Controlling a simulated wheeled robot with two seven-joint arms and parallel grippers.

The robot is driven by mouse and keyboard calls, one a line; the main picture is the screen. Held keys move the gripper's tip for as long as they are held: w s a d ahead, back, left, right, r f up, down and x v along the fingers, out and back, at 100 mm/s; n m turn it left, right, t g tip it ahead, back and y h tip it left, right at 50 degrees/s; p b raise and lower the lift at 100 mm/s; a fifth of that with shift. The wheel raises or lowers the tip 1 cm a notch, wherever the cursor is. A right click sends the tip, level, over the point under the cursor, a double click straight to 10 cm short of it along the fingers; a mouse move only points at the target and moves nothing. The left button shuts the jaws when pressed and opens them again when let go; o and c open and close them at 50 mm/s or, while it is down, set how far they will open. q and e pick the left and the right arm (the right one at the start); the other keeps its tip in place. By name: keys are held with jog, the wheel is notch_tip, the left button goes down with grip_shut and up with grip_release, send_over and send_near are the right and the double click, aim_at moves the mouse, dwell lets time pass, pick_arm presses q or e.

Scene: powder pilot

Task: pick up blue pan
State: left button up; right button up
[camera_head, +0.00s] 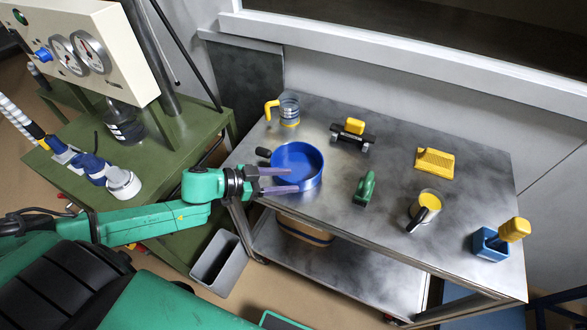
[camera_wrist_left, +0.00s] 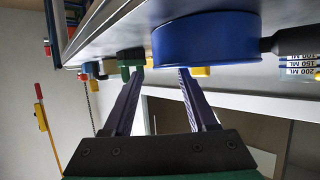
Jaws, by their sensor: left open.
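The blue pan (camera_head: 298,166) is a round, shallow pan with a dark handle, sitting on the metal cart's top near its left front edge. The handle points left in the head view. My left gripper (camera_head: 288,180) is open, its two purple fingers apart at the front of the pan. In the left wrist view the pan (camera_wrist_left: 207,38) is at the upper middle, beyond the fingertips of my left gripper (camera_wrist_left: 162,70). I cannot tell whether a finger touches the pan. My right gripper is not in view.
The metal cart (camera_head: 330,215) also holds a clear cup with yellow handle (camera_head: 289,109), a black-and-yellow tool (camera_head: 353,132), a green tool (camera_head: 365,188), a yellow block (camera_head: 434,162), a yellow-filled cup (camera_head: 427,205) and a blue box with yellow-handled tool (camera_head: 490,245). A green bench (camera_head: 160,165) stands left.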

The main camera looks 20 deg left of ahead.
aim_at(302, 179)
pick_arm(q)
jog(key=x, duration=0.2)
jog(key=p+x, duration=0.1)
jog(key=x, duration=0.2)
jog(key=shift+r, duration=0.25)
jog(key=shift+w+d+f, duration=0.25)
jog(key=shift+f, duration=0.05)
grip_shut()
